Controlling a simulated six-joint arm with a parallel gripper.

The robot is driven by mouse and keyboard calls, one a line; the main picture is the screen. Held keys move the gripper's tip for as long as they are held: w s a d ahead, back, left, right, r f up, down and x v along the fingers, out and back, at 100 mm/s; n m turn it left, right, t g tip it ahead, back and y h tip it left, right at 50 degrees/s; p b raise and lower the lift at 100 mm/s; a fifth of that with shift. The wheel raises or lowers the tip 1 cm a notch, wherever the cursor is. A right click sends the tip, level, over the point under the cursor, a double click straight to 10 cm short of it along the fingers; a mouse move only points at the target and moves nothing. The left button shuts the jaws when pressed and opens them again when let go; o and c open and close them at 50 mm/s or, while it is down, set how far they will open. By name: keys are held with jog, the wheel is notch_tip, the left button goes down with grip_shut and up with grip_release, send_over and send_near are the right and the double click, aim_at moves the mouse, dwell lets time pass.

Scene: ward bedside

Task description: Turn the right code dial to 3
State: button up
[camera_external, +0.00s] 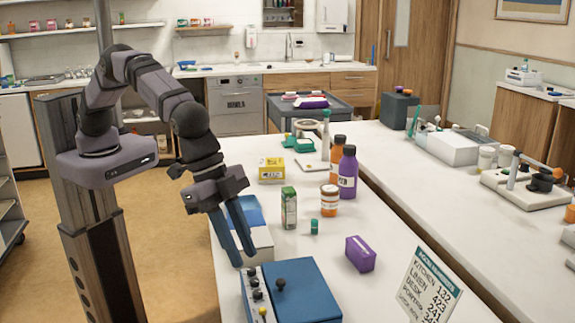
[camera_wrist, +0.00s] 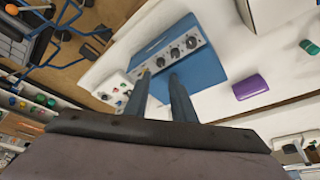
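The blue box (camera_external: 306,292) stands near the front of the white table, with a pale panel (camera_external: 257,290) along its left side. The panel carries a row of dark dials; in the wrist view three show, a lower-left dial (camera_wrist: 160,62), a middle dial (camera_wrist: 175,53) and an upper-right dial (camera_wrist: 191,42). Their settings are too small to read. My gripper (camera_external: 243,257) hangs above the panel's far end, fingers pointing down. In the wrist view its two fingers (camera_wrist: 160,74) are apart with nothing between them, just short of the dials.
A purple box (camera_external: 360,253) lies to the right, and a number placard (camera_external: 430,288) stands front right.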

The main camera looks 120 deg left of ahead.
aim_at(257, 292)
jog(key=shift+f+n, duration=0.2)
jog(key=shift+n, duration=0.1)
jog(key=shift+p+x, duration=1.5)
jog(key=shift+x, duration=2.1)
jog(key=shift+s, duration=0.1)
grip_shut()
